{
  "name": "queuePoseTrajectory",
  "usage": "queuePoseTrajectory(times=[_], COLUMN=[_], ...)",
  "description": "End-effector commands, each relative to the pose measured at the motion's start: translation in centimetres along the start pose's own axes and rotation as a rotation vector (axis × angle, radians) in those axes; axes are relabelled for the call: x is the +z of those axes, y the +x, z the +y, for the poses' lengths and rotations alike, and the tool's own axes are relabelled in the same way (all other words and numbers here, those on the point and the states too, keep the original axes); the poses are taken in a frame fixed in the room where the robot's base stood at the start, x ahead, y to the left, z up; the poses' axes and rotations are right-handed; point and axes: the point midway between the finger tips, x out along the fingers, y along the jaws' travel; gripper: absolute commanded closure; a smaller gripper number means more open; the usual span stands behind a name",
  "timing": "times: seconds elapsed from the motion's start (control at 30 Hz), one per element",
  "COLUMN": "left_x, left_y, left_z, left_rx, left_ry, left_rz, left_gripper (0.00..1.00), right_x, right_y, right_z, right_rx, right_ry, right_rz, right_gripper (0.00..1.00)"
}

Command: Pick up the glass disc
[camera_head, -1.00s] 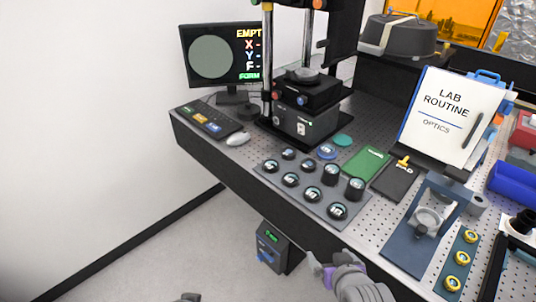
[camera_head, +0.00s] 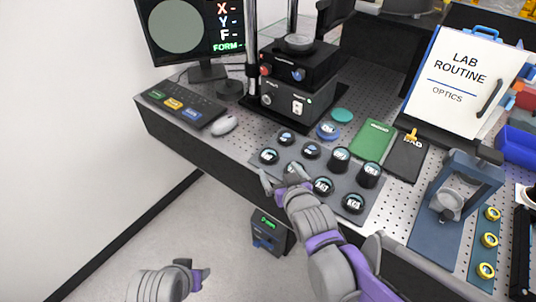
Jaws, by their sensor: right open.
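Several dark round holders with glassy, labelled tops stand in rows on a grey tray (camera_head: 383,187) at the bench's front. One such glass disc (camera_head: 268,156) is at the tray's left end, just beyond my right gripper; which one the task means I cannot tell. My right gripper (camera_head: 281,181) is open over the tray's front edge, its fingers apart and apparently empty. It partly hides the front-row discs. My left gripper (camera_head: 198,275) is low at the bottom, away from the bench; its jaw opening is unclear.
The interferometer (camera_head: 298,85) stands behind the tray, with a keyboard (camera_head: 185,110) and mouse (camera_head: 224,125) to its left.

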Motion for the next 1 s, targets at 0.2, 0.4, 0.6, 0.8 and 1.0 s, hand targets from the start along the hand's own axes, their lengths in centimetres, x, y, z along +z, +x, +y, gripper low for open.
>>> queuePoseTrajectory(times=[0.2, 0.4, 0.6, 0.8, 1.0], left_x=[0.2, 0.3, 0.4, 0.4, 0.4], left_y=[0.3, 0.4, 0.6, 0.7, 0.7], left_z=[0.0, 0.0, 0.0, 0.0, 0.0], left_rx=[0.000, 0.000, 0.000, 0.000, 0.000], left_ry=[0.000, 0.000, 0.000, 0.000, 0.000], left_rz=[-0.001, -0.002, -0.002, -0.003, -0.003], left_gripper=[0.50, 0.50, 0.50, 0.50, 0.50], right_x=[0.0, 0.0, 0.0, 0.0, 0.0], right_y=[2.5, 3.9, 6.9, 8.2, 8.2], right_z=[0.0, 0.1, 0.1, 0.1, 0.1], right_rx=[0.001, 0.001, 0.001, 0.001, 0.001], right_ry=[0.000, -0.001, -0.001, 0.000, 0.000], right_rz=[-0.001, -0.001, -0.001, -0.001, -0.001], right_gripper=[0.00, 0.00, 0.00, 0.00, 0.00])
